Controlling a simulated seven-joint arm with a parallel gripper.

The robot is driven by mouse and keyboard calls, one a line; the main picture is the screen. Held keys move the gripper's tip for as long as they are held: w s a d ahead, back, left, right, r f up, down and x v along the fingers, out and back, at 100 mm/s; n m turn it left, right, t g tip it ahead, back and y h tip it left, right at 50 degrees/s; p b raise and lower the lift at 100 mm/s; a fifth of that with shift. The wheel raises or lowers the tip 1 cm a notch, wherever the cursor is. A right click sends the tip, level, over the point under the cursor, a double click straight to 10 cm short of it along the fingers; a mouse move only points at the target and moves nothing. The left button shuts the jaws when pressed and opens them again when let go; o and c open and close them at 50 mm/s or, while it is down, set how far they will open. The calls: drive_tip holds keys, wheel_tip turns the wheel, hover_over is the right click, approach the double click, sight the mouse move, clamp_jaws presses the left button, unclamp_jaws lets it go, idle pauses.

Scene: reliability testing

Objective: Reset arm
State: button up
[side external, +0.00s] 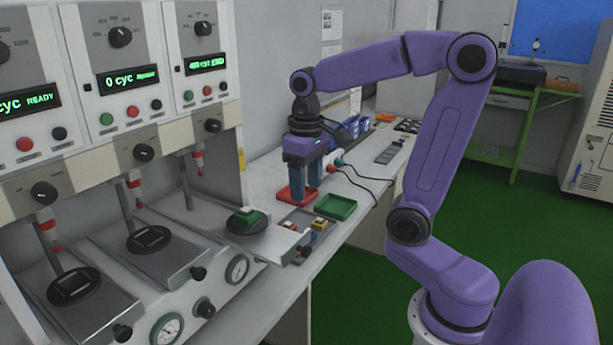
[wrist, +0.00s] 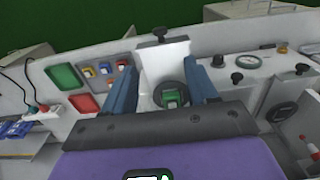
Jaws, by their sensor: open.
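My gripper (side external: 307,180) hangs from my purple arm above the bench, near the red tray (side external: 290,194). Its two blue fingers point down and stand apart with nothing between them. In the wrist view my gripper (wrist: 163,80) is also open. A green-topped block (side external: 246,214) sits on the round black plate (side external: 247,226) of the nearest-right test station. The block (wrist: 171,97) shows beyond the finger gap in the wrist view. The green tray (side external: 336,206) lies beside the red tray and looks empty.
A compartment tray (side external: 299,223) holds several small coloured parts, including a yellow one (side external: 320,225). Test stations with display panels (side external: 126,79) and plungers line the left. Black cables (side external: 365,184), blue bins (side external: 350,126) and a grey strip (side external: 391,152) lie farther along the bench.

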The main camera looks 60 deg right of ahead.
drive_tip(key=shift+r, duration=0.6)
drive_tip(key=s+a+f+n, duration=0.4)
drive_tip(key=s+n, duration=0.2)
drive_tip(key=s, duration=0.2)
drive_tip(key=s+a+f+n, duration=0.4)
drive_tip(key=s+n, duration=0.2)
drive_tip(key=s, duration=0.3)
drive_tip(key=shift+a+f+n, duration=0.3)
drive_tip(key=shift+a+f, duration=0.05)
drive_tip(key=shift+a, duration=0.05)
